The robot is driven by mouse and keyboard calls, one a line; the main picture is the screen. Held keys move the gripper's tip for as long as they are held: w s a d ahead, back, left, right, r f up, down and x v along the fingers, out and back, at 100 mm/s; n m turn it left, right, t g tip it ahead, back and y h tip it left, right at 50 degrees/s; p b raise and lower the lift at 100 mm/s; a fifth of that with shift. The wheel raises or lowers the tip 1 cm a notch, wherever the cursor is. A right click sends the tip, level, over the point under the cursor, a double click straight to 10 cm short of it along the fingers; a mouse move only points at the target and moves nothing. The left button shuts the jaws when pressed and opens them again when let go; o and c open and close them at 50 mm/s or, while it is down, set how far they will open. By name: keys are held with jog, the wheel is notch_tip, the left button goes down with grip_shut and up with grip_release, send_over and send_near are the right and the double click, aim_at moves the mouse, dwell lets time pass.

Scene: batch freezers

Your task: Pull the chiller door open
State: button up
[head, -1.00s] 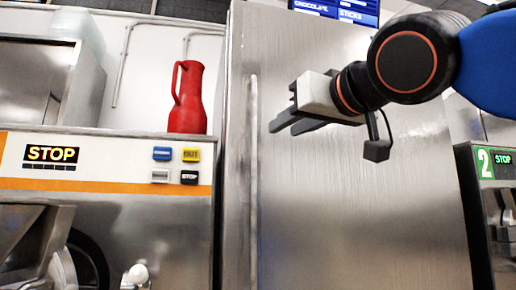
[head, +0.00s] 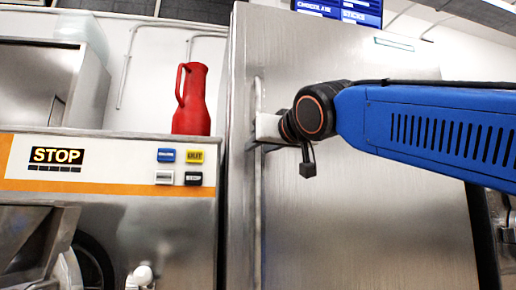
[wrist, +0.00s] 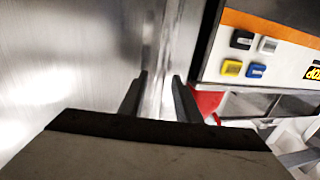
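The chiller door (head: 370,210) is a tall brushed steel panel and looks closed in the head view. Its long vertical bar handle (head: 258,215) runs along the left edge. My gripper (head: 252,147) is at the handle, at its upper part. In the wrist view my gripper (wrist: 160,82) is open, with one dark finger on each side of the handle (wrist: 160,60). Gaps seem to show between the fingers and the bar. The fingertips are partly hidden in the head view.
Left of the door stands a steel machine with a STOP panel (head: 57,156) and several coloured buttons (head: 166,155). A red jug (head: 191,100) stands on top of it. A blue menu screen (head: 340,10) hangs above the door.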

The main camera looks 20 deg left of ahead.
jog(key=shift+x, duration=0.95)
grip_shut()
